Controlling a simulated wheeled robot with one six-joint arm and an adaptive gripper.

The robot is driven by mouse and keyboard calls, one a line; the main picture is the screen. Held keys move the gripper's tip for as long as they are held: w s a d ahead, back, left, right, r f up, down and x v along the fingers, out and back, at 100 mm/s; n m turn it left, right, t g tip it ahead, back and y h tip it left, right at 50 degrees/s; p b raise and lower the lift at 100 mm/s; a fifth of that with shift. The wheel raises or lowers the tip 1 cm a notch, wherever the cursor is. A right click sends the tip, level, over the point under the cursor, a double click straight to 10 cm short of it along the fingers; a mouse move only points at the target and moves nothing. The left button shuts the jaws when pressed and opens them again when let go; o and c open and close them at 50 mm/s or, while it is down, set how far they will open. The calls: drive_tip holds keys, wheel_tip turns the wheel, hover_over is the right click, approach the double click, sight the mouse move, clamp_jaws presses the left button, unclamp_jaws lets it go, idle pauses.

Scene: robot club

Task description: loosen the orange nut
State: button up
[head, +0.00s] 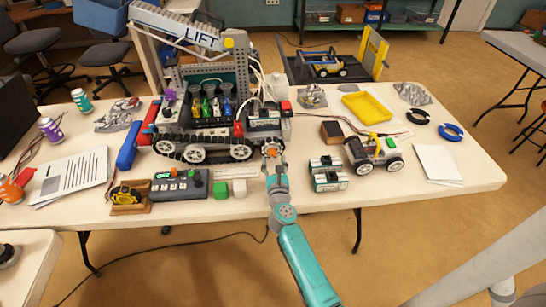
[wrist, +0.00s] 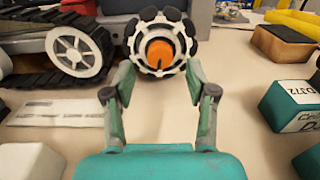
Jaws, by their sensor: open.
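The orange nut (wrist: 160,54) sits at the centre of a white spoked wheel with dark tread blocks (wrist: 160,26), at the top middle of the wrist view. A dark line marks the nut's face. My gripper (wrist: 158,78) is open, with one finger on each side below the wheel. The nut lies beyond and between the fingertips, with nothing held. Contact between fingers and wheel cannot be told.
A black track with white wheels (wrist: 75,52) is left of the gripper. Teal-and-white blocks (head: 327,174) and a small wheeled car (head: 374,152) stand to the right. A green cube (head: 221,189), a white cube (head: 239,188) and a control box (head: 180,185) lie front left.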

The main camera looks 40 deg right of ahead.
sight(273, 152)
drive_tip(key=shift+x, duration=1.4)
clamp_jaws()
